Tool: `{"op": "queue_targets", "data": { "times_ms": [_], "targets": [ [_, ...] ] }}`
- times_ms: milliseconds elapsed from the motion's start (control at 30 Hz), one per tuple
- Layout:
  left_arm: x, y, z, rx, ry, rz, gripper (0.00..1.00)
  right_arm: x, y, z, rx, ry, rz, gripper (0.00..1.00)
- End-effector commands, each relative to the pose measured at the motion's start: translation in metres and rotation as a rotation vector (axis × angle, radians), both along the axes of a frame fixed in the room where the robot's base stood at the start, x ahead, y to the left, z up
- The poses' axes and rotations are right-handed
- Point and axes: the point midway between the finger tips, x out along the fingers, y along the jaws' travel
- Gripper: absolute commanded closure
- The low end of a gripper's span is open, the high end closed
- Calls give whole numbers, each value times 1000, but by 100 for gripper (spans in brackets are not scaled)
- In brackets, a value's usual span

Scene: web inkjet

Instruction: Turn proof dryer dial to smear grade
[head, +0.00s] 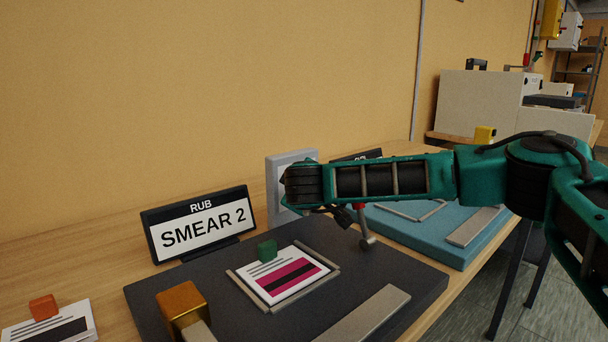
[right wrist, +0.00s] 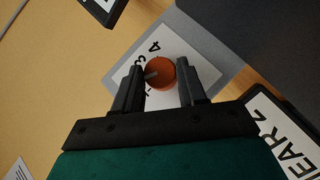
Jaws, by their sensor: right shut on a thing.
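The dryer dial (right wrist: 161,72) is an orange round knob with a pale pointer mark, seen in the right wrist view. It sits on a white numbered face (right wrist: 122,72) in a grey panel. A 4 and a 3 are readable; the lower numbers are partly hidden by a finger. The pointer is toward the left finger, below the 3. My right gripper (right wrist: 161,92) is shut on the dial. In the head view my right gripper (head: 302,184) covers the dial on the grey panel (head: 274,165). A sign (head: 203,226) reads RUB SMEAR 2. My left gripper is out of view.
A dark board (head: 235,305) with a printed card (head: 283,280), green block (head: 267,250) and gold block (head: 182,305) lies in front of the sign. A teal board (head: 435,243) is to the right. An orange-red block (head: 43,307) on a card is at the left.

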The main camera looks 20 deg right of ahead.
Motion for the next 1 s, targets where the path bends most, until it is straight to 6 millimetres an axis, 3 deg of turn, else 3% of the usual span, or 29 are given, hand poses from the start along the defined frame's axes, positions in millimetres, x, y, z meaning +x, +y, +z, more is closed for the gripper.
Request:
{"op": "queue_targets", "data": {
  "times_ms": [400, 967, 1000],
  "targets": [
    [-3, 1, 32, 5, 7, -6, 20, 1, -2, 4, 201, 72, -2, 90],
    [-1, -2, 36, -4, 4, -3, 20, 1, -2, 3, 232, 83, -1, 90],
    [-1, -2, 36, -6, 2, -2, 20, 1, -2, 3, 232, 83, -1, 57]
  ]
}}
